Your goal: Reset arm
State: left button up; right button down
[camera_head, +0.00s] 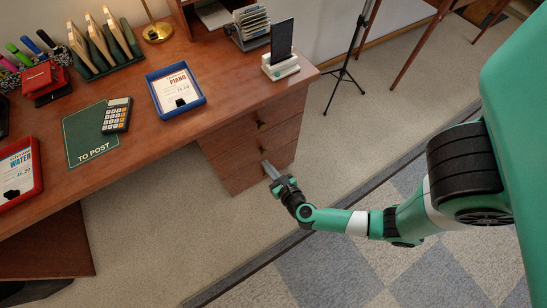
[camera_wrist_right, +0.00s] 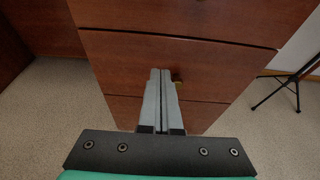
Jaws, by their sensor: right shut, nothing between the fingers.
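My right gripper (camera_head: 271,170) is shut and empty, low in front of the drawers of the wooden desk (camera_head: 225,95). In the right wrist view its two grey fingers (camera_wrist_right: 160,75) lie together and point at the drawer fronts (camera_wrist_right: 185,55). A small knob (camera_wrist_right: 176,75) shows just right of the fingertips, partly hidden by them; I cannot tell whether they touch it. In the head view a drawer knob (camera_head: 261,125) shows above the gripper. My right arm (camera_head: 400,220) reaches in from the right. My left gripper is not in view.
On the desk are a blue tray (camera_head: 201,99) with a piano paper, a red tray (camera_head: 37,185) with a water paper, a green mat (camera_head: 75,148), a calculator (camera_head: 117,115) and a phone stand (camera_head: 284,70). A black tripod (camera_head: 343,75) stands right of the desk. The carpet beside the drawers is clear.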

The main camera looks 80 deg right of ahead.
jog(key=v, duration=0.3)
jog(key=shift+s+a+r+p, duration=0.1)
jog(key=shift+r+p, duration=0.1)
jog(key=shift+p, duration=0.1)
jog(key=shift+r, duration=0.1)
